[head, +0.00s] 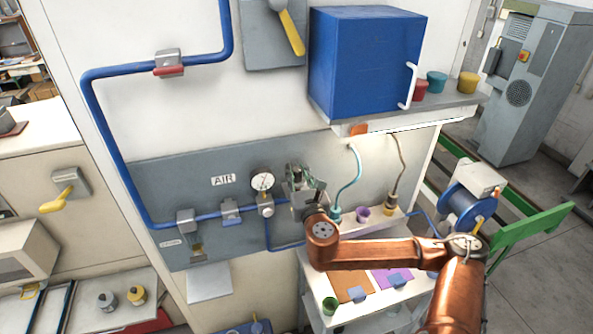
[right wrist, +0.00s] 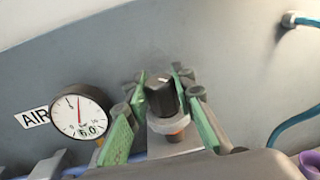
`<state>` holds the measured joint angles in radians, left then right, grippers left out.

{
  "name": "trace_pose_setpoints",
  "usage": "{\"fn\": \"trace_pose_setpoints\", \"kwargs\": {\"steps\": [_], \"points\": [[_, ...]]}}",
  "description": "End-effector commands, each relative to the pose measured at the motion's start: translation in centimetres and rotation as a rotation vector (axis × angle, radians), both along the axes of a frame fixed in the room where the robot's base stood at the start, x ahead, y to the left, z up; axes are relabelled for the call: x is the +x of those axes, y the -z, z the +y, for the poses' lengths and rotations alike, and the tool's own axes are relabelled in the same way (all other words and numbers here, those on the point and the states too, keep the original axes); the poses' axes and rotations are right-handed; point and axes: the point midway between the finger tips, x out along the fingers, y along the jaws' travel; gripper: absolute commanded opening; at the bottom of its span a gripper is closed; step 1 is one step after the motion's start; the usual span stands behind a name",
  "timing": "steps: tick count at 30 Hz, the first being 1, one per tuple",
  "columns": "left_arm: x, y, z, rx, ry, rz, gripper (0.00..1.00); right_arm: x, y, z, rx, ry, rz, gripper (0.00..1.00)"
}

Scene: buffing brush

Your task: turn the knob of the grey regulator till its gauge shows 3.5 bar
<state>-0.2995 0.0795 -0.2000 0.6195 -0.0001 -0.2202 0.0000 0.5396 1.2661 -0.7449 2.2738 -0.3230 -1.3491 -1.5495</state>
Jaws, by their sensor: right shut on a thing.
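The grey regulator (right wrist: 178,146) shows in the right wrist view, with a black knob (right wrist: 160,97) that bears a white mark on top. My right gripper (right wrist: 161,78) has its green-padded fingers on both sides of the knob and is shut on it. In the head view my right gripper (head: 304,184) covers most of the regulator at the wall panel. The round white gauge (head: 262,181) is just left of the gripper. My left gripper is not in view.
A blue pipe (head: 95,130) runs down the wall and along the grey AIR panel (head: 160,185). A blue cabinet (head: 365,60) and a shelf hang above right. Hoses hang right of the gripper. A small table (head: 312,265) with coloured mats stands below my right arm.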

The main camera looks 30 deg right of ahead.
Motion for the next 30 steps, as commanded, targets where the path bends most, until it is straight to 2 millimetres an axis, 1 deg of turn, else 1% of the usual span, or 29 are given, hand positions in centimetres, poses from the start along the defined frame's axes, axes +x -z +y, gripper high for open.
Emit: {"fn": "trace_pose_setpoints", "kwargs": {"steps": [1, 5, 21, 27, 30], "points": [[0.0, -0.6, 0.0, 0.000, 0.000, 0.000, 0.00, 0.1, -0.2, 0.1, 0.003, 0.019, 0.001, 0.00], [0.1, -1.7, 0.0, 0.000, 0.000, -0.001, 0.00, 0.1, -0.3, 0.3, 0.005, 0.097, 0.002, 0.00], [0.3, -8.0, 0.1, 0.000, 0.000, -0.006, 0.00, 0.1, -0.4, 0.3, 0.001, 0.535, 0.004, 0.00], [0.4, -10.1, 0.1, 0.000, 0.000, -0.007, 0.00, 0.1, -0.3, 0.3, 0.000, 0.648, 0.004, 0.00], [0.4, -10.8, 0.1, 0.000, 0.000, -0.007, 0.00, 0.1, -0.3, 0.2, 0.000, 0.686, 0.003, 0.00]]}}
